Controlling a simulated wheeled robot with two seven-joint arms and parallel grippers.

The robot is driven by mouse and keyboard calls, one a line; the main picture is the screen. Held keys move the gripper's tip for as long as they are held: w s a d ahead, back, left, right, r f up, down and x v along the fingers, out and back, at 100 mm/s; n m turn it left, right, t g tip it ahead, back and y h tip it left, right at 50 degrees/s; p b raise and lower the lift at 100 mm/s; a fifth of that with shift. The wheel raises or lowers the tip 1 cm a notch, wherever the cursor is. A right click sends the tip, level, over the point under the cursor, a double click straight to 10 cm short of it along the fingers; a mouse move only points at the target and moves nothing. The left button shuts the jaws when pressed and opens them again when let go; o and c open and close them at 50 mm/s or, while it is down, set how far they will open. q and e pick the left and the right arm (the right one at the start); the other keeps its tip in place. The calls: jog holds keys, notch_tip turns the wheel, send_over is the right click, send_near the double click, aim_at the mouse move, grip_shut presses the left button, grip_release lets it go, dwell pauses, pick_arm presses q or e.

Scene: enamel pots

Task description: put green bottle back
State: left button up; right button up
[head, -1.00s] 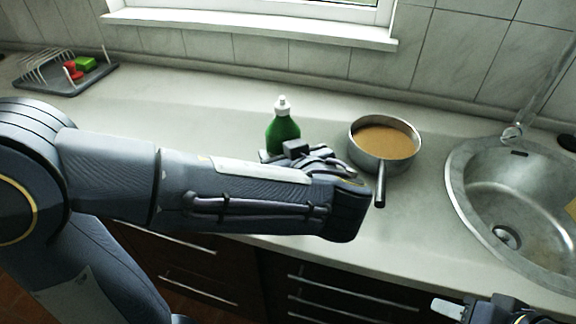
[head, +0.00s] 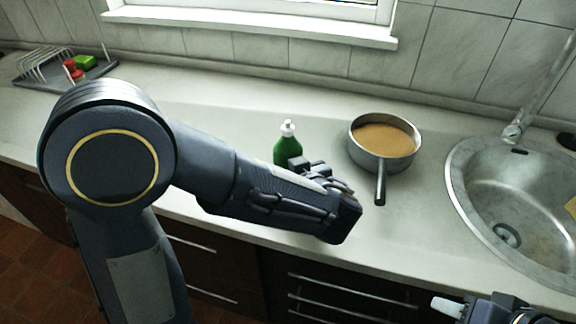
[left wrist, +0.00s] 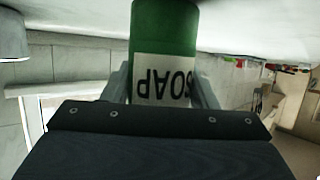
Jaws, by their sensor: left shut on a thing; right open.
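The green bottle (head: 287,147) has a white cap and stands roughly upright over the counter, left of the pan. Its lower part is hidden behind my left gripper (head: 297,166) in the head view. In the left wrist view the bottle (left wrist: 163,32) shows a white label reading SOAP, upside down in that picture. My left gripper (left wrist: 163,85) is shut on it, one finger on each side. Whether the bottle touches the counter is hidden. My right gripper (head: 462,308) is open at the bottom right edge, only partly in view.
A pan (head: 368,161) of brown liquid stands right of the bottle, its handle toward the front. A sink (head: 462,190) lies further right. A rack on a dark tray (head: 45,84) with red and green items stands at the far left. The counter (head: 215,115) between is clear.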

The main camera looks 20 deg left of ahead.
pick_arm(q)
jog(key=shift+f, duration=0.15)
jog(key=o, duration=1.2)
jog(key=shift+c, duration=0.2)
jog(key=shift+r+p, duration=0.45)
jog(key=b+v, duration=0.2)
jog(key=v, duration=1)
jog(key=shift+f, duration=0.2)
jog(key=shift+a, duration=0.15)
